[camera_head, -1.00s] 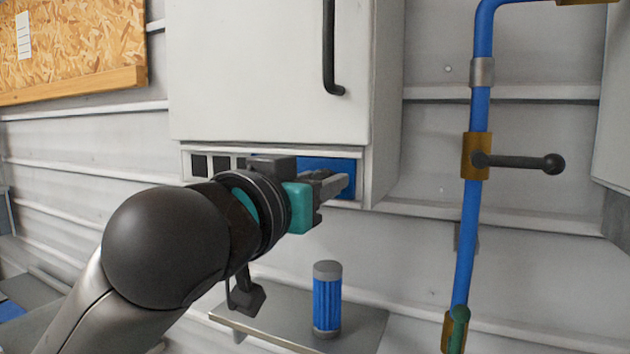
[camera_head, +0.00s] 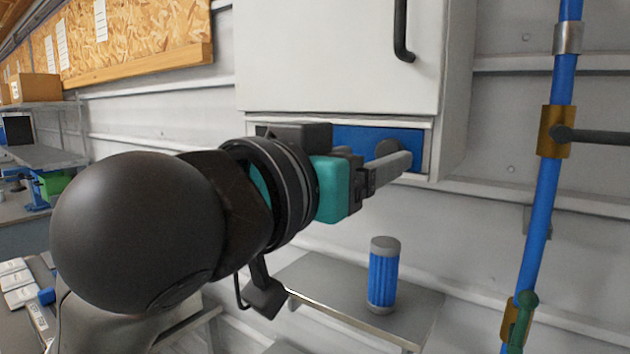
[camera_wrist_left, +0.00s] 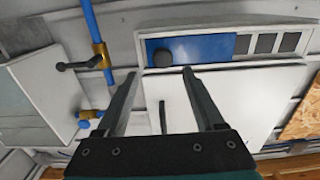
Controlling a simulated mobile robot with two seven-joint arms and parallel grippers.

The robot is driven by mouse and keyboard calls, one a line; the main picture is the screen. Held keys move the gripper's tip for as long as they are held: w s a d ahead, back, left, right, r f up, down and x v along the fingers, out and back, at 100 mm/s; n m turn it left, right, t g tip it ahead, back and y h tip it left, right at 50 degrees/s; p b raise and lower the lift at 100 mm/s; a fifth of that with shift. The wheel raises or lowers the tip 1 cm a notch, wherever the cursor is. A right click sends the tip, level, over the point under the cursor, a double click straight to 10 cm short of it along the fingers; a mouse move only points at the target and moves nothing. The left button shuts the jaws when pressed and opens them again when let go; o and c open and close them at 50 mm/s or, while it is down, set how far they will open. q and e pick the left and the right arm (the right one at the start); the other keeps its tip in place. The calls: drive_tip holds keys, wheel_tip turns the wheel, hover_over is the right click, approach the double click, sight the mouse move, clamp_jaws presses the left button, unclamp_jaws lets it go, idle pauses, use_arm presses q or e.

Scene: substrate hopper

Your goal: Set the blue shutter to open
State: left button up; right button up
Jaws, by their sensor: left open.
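The blue shutter (camera_head: 350,137) is a flat plate in the slot below a white cabinet. In the head view it fills the right part of the slot. In the left wrist view, which looks turned over, the shutter (camera_wrist_left: 208,47) shows with its dark round knob (camera_wrist_left: 162,57) at one end and several dark square windows (camera_wrist_left: 265,43) beside it. My left gripper (camera_head: 398,160) is open at the shutter's knob end. In the wrist view its fingertips lie on either side of the knob's line; I cannot tell whether they touch it. My right gripper is out of view.
The white cabinet (camera_head: 330,55) with a black handle (camera_head: 401,30) is above the slot. A blue ribbed cylinder (camera_head: 383,275) stands on a grey shelf (camera_head: 322,295) below my gripper. A blue pipe (camera_head: 548,200) with a dark lever (camera_head: 595,137) runs at the right.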

use_arm(q)
drive_tip(key=b+v, duration=0.7)
drive_tip(key=v, duration=0.2)
drive_tip(key=shift+b, duration=0.3)
